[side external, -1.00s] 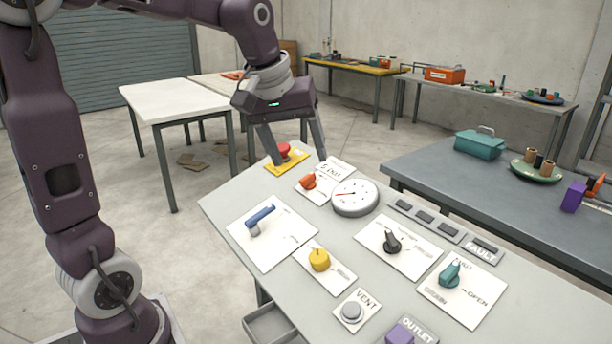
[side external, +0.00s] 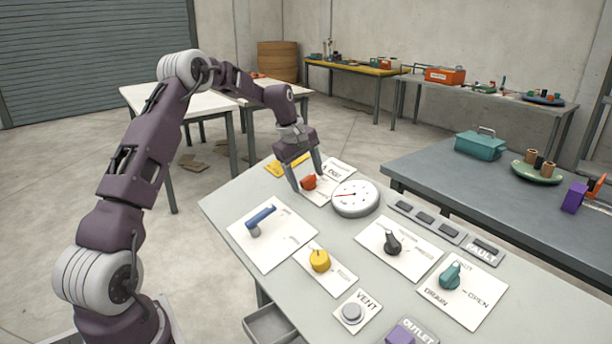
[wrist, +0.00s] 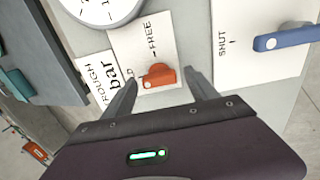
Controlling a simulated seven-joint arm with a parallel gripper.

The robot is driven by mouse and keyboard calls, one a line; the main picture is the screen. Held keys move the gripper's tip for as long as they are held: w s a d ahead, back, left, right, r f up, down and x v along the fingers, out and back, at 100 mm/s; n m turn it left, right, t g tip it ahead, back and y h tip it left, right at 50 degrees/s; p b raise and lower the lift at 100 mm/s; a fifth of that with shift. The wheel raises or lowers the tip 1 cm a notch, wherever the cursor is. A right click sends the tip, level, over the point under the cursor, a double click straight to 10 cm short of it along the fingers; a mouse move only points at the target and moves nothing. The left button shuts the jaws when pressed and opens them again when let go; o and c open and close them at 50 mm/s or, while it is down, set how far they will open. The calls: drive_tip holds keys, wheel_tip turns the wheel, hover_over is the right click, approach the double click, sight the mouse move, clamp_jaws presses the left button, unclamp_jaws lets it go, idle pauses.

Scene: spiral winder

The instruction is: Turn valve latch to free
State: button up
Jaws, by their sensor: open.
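The orange-red latch knob (side external: 309,182) sits on a white plate at the far part of the panel. In the wrist view the latch (wrist: 159,76) lies on its plate (wrist: 140,42), which bears the word FREE; a second label is partly hidden. The latch's long side points sideways, not at the FREE mark. My gripper (side external: 307,184) is open and low over the latch. In the wrist view its fingers (wrist: 160,82) stand on either side of the latch with gaps; I cannot see contact.
A round gauge (side external: 355,198) stands right beside the latch plate. A blue lever (side external: 260,217) and a yellow knob (side external: 319,260) are nearer the front. A black knob (side external: 392,242) and a teal knob (side external: 450,276) are to the right.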

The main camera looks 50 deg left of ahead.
drive_tip(key=c, duration=1.4)
drive_tip(key=shift+o, duration=0.2)
drive_tip(key=shift+m, duration=0.3)
drive_tip(key=m, duration=0.3)
drive_tip(key=shift+r+m, duration=0.1)
drive_tip(key=shift+m, duration=0.3)
drive_tip(key=m, duration=0.4)
drive_tip(key=shift+m, duration=0.3)
drive_tip(key=m, duration=0.4)
drive_tip(key=shift+w+d, duration=0.1)
drive_tip(key=shift+m, duration=2.4)
